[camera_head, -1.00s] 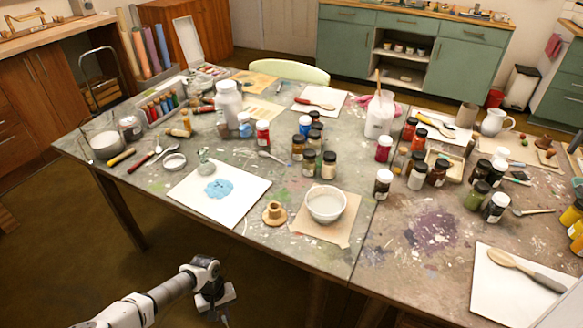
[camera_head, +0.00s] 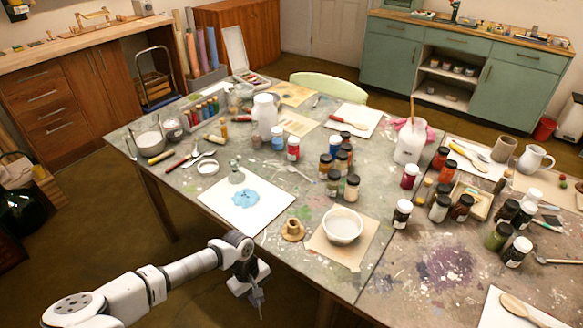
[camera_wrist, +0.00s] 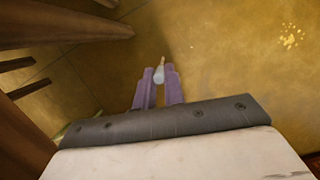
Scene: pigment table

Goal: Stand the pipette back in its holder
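The holder (camera_head: 293,229), a small round wooden stand with a raised collar, sits empty near the table's front edge in the head view. My gripper (camera_head: 255,289) hangs in front of that edge, left of the holder and nearer to me, pointing down. In the wrist view my gripper (camera_wrist: 160,74) has its two purple fingers close together around a small pale pipette (camera_wrist: 159,76). Its thin tip sticks out beyond the fingers over the floor. In the head view the pipette (camera_head: 259,301) is a thin, blurry shape below the gripper. The holder is not in the wrist view.
Left of the holder lies a white board (camera_head: 262,211) with blue pigment and a glass piece. Right of it a white bowl (camera_head: 343,226) stands on brown paper (camera_head: 328,250). Several jars stand behind. The table's front edge (camera_head: 312,279) lies between my gripper and the holder.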

